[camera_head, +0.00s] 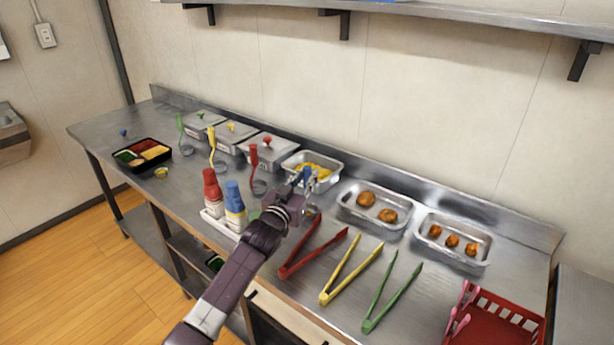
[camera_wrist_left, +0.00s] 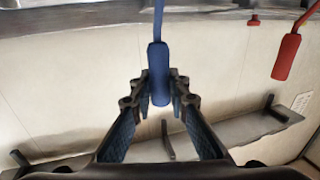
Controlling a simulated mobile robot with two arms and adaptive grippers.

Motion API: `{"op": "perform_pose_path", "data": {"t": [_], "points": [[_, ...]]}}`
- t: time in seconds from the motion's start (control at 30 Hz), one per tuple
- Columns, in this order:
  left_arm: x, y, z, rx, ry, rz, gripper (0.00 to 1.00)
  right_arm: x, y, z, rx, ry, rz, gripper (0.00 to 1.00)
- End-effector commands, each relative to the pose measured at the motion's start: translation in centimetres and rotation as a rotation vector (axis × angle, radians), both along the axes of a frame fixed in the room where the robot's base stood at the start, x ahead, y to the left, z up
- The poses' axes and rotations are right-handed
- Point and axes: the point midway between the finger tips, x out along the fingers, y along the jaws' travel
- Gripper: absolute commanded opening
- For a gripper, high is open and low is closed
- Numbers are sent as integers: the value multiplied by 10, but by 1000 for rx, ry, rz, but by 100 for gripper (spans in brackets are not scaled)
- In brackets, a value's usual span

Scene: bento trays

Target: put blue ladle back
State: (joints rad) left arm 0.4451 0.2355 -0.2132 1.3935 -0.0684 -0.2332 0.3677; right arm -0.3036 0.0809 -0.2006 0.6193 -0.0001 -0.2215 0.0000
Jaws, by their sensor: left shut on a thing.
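My left gripper (camera_head: 302,184) is over the counter, just in front of the metal pan (camera_head: 333,178) with yellow food. It is shut on the blue ladle (camera_head: 308,174), whose blue handle shows by the fingers. In the left wrist view the blue ladle handle (camera_wrist_left: 158,75) stands between the two fingers (camera_wrist_left: 160,92). The ladle's bowl is not clearly seen. The red ladle (camera_head: 254,160), yellow ladle (camera_head: 212,145) and green ladle (camera_head: 181,127) stand upright in a row to the left. The red handle also shows in the left wrist view (camera_wrist_left: 286,57). My right gripper is not in view.
Lidded pans (camera_head: 236,134) line the back left; open pans (camera_head: 452,253) with brown food line the right. Red and blue-capped bottles (camera_head: 235,205) stand in a white tray. Red, yellow and green tongs (camera_head: 391,300) lie in front. A black bento tray (camera_head: 127,164) sits far left.

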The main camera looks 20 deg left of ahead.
Motion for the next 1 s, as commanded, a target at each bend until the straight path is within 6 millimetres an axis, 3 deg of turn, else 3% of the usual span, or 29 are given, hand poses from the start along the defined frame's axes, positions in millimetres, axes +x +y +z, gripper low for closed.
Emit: {"op": "perform_pose_path", "data": {"t": [0.2, 0.57, 0.77, 1.0], "points": [[0, 0, -1, 0, 1, 0, 33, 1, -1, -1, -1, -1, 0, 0], [-3, 0, 0, 0, 1, 0, 33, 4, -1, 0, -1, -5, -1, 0], [-25, 2, 0, 0, 1, 0, 33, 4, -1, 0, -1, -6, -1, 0], [-67, 5, -1, -1, 2, 0, 33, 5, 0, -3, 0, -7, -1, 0]]}}
